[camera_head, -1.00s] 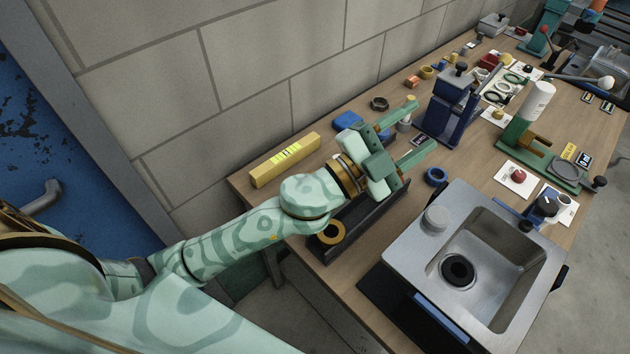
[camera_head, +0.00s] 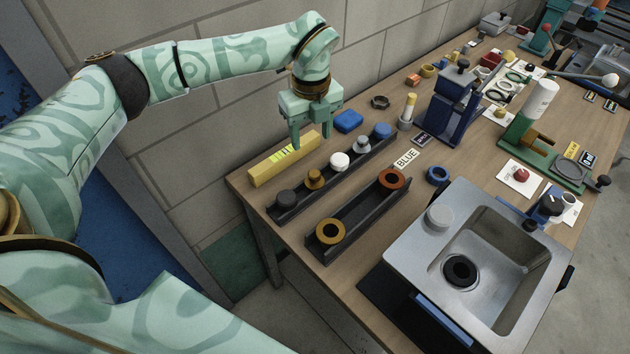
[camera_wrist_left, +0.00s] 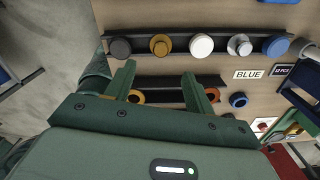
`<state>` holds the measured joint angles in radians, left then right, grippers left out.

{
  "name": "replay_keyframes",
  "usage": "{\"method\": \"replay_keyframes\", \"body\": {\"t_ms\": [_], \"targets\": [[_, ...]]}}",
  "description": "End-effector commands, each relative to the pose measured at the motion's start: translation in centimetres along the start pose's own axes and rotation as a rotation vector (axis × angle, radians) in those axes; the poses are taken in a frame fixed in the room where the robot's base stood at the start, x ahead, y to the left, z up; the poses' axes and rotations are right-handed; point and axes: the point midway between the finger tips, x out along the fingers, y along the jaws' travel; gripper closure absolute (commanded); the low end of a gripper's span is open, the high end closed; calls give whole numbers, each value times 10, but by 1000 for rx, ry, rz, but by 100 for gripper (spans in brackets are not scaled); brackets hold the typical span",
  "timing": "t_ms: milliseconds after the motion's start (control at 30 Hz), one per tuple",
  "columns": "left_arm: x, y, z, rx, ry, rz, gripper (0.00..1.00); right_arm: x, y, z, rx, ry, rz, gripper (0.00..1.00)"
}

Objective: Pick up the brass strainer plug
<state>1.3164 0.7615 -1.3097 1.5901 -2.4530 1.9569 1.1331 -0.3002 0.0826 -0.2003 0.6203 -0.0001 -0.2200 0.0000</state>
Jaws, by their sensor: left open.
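The brass strainer plug (camera_head: 315,178) stands in the rear dark rack (camera_head: 290,207), between a dark plug (camera_head: 286,198) and a white plug (camera_head: 340,161). In the left wrist view the brass plug (camera_wrist_left: 160,44) shows beyond the fingertips, roughly in line with the gap between them. My left gripper (camera_head: 311,138) is open and empty, fingers pointing down. It is raised above the rear rack area, apart from the plug. Its two fingers (camera_wrist_left: 158,72) also show spread in the left wrist view. My right gripper is not in view.
The rear rack also holds a steel plug (camera_head: 362,145) and a blue plug (camera_head: 382,131). A front rack (camera_head: 357,217) carries a brass ring (camera_head: 330,231) and a copper ring (camera_head: 391,179). A yellow bar (camera_head: 280,163) lies behind. A steel sink (camera_head: 505,230) stands right.

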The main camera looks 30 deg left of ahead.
Motion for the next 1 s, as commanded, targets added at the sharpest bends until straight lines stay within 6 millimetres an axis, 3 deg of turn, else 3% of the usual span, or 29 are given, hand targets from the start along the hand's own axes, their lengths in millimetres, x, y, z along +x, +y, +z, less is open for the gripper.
{"method": "replay_keyframes", "body": {"t_ms": [33, 200, 467, 700, 967, 1000], "targets": [[18, 0, -1, 0, 4, 4, 46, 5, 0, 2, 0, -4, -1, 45], [49, -1, -1, 3, 3, 0, 46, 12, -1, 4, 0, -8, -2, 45], [66, -2, -3, 5, 4, -2, 46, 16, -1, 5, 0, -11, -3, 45], [106, -3, -7, 4, 5, 0, 46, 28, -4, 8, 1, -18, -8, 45], [110, -4, -7, 5, 3, -4, 46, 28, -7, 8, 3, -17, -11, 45], [110, -4, -7, 5, 3, -4, 55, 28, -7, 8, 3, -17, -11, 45]]}}
